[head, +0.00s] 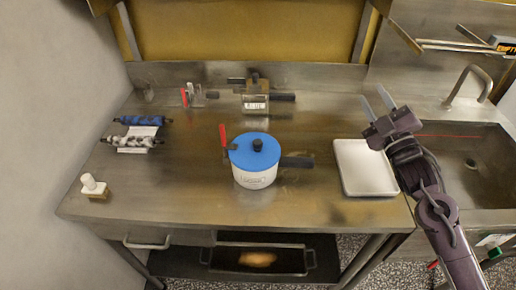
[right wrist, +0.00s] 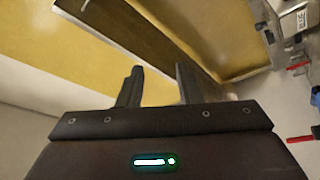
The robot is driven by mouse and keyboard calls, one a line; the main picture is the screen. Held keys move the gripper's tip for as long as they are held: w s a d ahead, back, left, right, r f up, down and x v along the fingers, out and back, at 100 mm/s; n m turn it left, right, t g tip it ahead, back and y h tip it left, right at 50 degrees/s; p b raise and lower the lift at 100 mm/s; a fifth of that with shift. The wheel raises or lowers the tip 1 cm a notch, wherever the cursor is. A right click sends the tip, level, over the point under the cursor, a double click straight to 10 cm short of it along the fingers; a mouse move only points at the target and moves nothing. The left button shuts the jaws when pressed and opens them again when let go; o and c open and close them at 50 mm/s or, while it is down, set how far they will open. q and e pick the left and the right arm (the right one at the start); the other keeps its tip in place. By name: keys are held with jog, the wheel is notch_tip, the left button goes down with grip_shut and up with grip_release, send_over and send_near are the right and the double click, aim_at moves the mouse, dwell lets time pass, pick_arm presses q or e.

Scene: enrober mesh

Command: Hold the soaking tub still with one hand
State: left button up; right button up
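A round white tub (head: 254,178) with a blue lid (head: 252,149) and black knob stands upright near the middle of the steel counter. It has a front label too small to read, a dark handle on its right and a red-handled piece at its left; I take it for the soaking tub. My right gripper (head: 374,98) is raised over the right side of the counter, well apart from the tub. Its fingers are spread with nothing between them, as the right wrist view (right wrist: 158,88) also shows. My left gripper is not in view.
A white tray (head: 364,182) lies right of the tub, beside a sink (head: 480,165). A labelled metal device (head: 256,103) stands behind. Blue and grey rollers (head: 140,120) and a small white bottle (head: 92,185) are at left.

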aim_at(225, 142)
jog(key=s+a+f+m, duration=0.1)
jog(key=a+f, duration=0.2)
jog(key=a, duration=0.1)
jog(key=s+a+f+m+g, duration=0.1)
jog(key=a+f, duration=0.1)
jog(key=a, duration=0.3)
jog(key=s+a+f+m+g+y, duration=0.1)
jog(key=s+a+f, duration=0.1)
jog(key=a+f, duration=0.1)
jog(key=shift+a+f+m, duration=0.3)
jog(key=shift+a+m, duration=0.1)
jog(key=shift+a, duration=0.3)
jog(key=s+a+f+m+g+y, duration=0.15)
jog(key=s+a, duration=0.25)
jog(key=a, duration=0.4)
jog(key=s+a+f+m+g+y, duration=0.1)
jog(key=s+a+f+m+g, duration=0.2)
jog(key=a, duration=0.4)
jog(key=shift+t+h, duration=0.25)
jog(key=shift+t, duration=0.5)
jog(key=x, duration=0.3)
jog(key=r+x, duration=0.1)
jog(key=x, duration=0.3)
jog(key=a+x, duration=0.1)
jog(key=x, duration=0.3)
jog(key=shift+s+a+r, duration=0.15)
jog(key=shift+s+r, duration=0.1)
jog(key=shift+s, duration=0.05)
grip_shut()
